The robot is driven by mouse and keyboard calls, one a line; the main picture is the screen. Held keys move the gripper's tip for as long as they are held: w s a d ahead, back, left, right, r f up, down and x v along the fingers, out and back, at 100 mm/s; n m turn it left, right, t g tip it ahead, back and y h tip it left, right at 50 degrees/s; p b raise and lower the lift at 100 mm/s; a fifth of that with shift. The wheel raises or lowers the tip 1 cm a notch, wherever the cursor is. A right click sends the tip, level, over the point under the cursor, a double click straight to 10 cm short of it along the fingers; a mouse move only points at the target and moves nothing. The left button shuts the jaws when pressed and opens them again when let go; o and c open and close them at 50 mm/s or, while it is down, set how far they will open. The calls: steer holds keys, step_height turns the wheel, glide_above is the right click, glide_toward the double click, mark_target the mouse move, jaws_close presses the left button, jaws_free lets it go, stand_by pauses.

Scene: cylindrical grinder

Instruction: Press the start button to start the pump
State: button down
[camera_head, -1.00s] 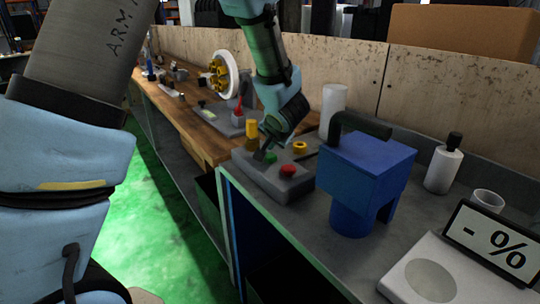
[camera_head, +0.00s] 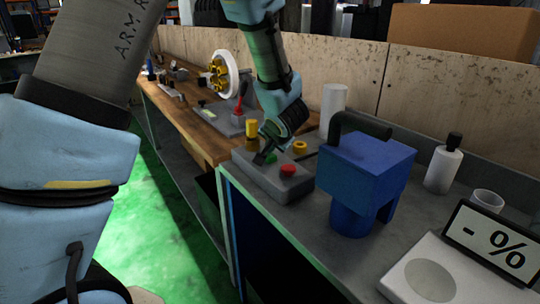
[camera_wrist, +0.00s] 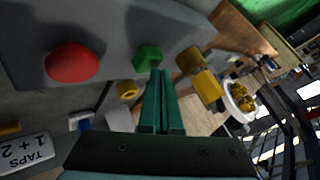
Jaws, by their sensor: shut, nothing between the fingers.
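A grey control box (camera_head: 262,180) on the bench carries a green button (camera_head: 271,159) and a red button (camera_head: 288,170). In the wrist view the green button (camera_wrist: 147,57) lies just ahead and slightly left of the fingertips, and the red button (camera_wrist: 72,62) is farther left. My gripper (camera_head: 261,157) is over the box, its fingers pointing down beside the green button. In the wrist view my gripper (camera_wrist: 161,72) has its two green fingers together with nothing between them. Whether the tips touch the button or box cannot be told.
A yellow ring (camera_head: 300,147) and a yellow cylinder (camera_head: 251,130) are close to the gripper. A blue pump-like block (camera_head: 365,170) with a dark pipe stands to the right. A white bottle (camera_head: 443,165) and a display (camera_head: 493,240) are farther right.

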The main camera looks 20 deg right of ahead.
mark_target(269, 156)
steer(key=shift+f, duration=0.5)
stand_by(0.3)
steer(key=shift+r, duration=0.1)
steer(key=shift+r+p, duration=0.95)
steer(key=shift+p, duration=0.3)
step_height(269, 156, up, 5)
steer(key=p, duration=0.6)
steer(key=shift+a, duration=0.1)
stand_by(0.5)
